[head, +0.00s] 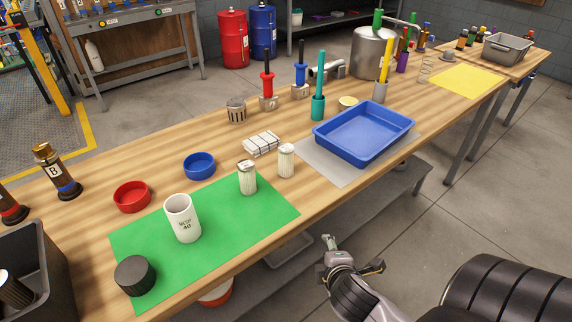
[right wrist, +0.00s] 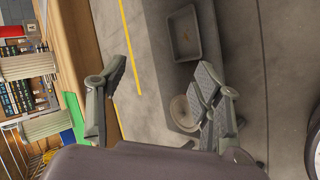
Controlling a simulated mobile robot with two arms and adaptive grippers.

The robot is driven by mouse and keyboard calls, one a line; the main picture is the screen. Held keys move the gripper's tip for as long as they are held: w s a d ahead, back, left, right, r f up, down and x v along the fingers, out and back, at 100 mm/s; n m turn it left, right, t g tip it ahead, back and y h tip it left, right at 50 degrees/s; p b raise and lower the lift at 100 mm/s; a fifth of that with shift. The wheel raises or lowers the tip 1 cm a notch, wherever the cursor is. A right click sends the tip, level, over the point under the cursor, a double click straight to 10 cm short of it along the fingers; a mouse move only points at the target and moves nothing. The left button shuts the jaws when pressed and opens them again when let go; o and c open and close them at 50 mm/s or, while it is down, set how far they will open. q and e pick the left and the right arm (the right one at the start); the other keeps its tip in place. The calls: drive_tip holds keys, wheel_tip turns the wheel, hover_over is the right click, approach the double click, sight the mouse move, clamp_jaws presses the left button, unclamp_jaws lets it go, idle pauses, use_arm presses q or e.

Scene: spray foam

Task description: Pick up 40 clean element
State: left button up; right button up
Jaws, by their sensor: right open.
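A white cup marked 40 (head: 183,220) stands upright on the green mat (head: 238,222) in the head view. Two white pleated elements with metal-like caps, a nearer one (head: 247,178) and a farther one (head: 286,161), stand at the mat's right side; their markings are too small to read. Pleated elements also show at the left of the right wrist view, one nearer the mat (right wrist: 46,125) and one above it (right wrist: 28,66). My right gripper (head: 354,255) is open and empty in front of the table edge, apart from the elements; its spread fingers show in the right wrist view (right wrist: 162,75). My left gripper is not seen.
A blue tray (head: 365,132) sits on a grey sheet right of the elements. A lower shelf (head: 385,200) runs under the table.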

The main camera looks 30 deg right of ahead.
sight(289, 154)
drive_tip(key=w+r+n+t, duration=0.3)
drive_tip(key=r+n, duration=0.2)
drive_tip(key=n, duration=0.2)
drive_tip(key=w+d+r+n+t+y, duration=0.1)
drive_tip(key=w+r+n+t, duration=0.2)
drive_tip(key=r+n, duration=0.2)
drive_tip(key=w+d+r+n+t+y, duration=0.1)
drive_tip(key=r+n, duration=0.4)
drive_tip(key=n, duration=0.5)
drive_tip(key=shift+w+t, duration=0.9)
drive_tip(key=shift+t, duration=0.1)
drive_tip(key=w, duration=0.3)
drive_tip(key=w+d+p, duration=0.1)
drive_tip(key=w, duration=0.7)
drive_tip(key=shift+w+d, duration=0.15)
drive_tip(key=shift+d, duration=0.25)
drive_tip(key=shift+w+d+f+p, duration=0.15)
drive_tip(key=shift+w, duration=0.75)
drive_tip(key=shift+w+d+f+p, duration=0.1)
drive_tip(key=shift+w, duration=0.85)
drive_tip(key=shift+w+d+f+p, duration=0.15)
drive_tip(key=shift+w, duration=0.75)
drive_tip(key=shift+s, duration=0.1)
drive_tip(key=shift+c, duration=0.5)
drive_tip(key=c, duration=1.2)
